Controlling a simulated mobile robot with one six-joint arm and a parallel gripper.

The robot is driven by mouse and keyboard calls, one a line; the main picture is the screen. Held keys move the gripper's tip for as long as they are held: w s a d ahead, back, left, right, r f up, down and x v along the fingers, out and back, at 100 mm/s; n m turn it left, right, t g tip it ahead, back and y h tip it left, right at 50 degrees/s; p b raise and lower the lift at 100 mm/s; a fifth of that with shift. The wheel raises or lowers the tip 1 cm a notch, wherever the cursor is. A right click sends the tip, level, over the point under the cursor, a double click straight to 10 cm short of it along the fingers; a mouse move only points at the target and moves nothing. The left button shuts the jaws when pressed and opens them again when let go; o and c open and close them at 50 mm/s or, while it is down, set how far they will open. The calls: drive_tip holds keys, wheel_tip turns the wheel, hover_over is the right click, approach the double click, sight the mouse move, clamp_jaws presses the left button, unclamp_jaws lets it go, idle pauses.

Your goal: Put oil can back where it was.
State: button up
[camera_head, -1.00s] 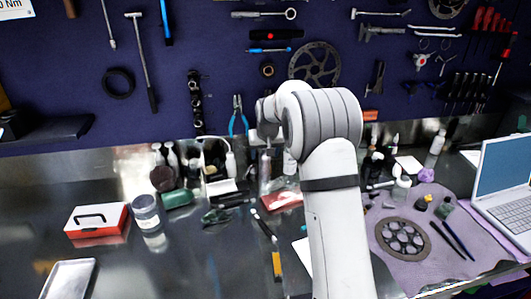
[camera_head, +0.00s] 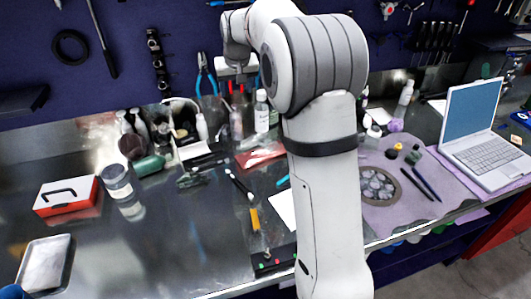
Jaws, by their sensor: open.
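I cannot tell for sure which container is the oil can. Several bottles stand at the back of the metal bench (camera_head: 95,245), among them a clear bottle with a white cap (camera_head: 262,112) and a greyish, partly see-through bottle (camera_head: 237,124). My gripper (camera_head: 236,87) shows small at the back, left of my arm, in front of the blue tool wall. Its fingers point down above the greyish bottle, with red at the fingers. It looks open and empty. My arm hides part of the bench's middle.
A laptop (camera_head: 484,135) and a purple mat (camera_head: 405,212) with a sprocket (camera_head: 378,187) are at the right. The front left bench is mostly clear.

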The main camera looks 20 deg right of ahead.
drive_tip(key=s+r, duration=0.2)
drive_tip(key=s, duration=1.5)
drive_tip(key=s+f, duration=0.3)
drive_tip(key=s, duration=0.8)
drive_tip(key=s+f+g, duration=0.1)
drive_tip(key=s+f, duration=0.3)
drive_tip(key=s, duration=0.7)
drive_tip(key=shift+d+f, duration=0.25)
drive_tip(key=shift+f, duration=0.05)
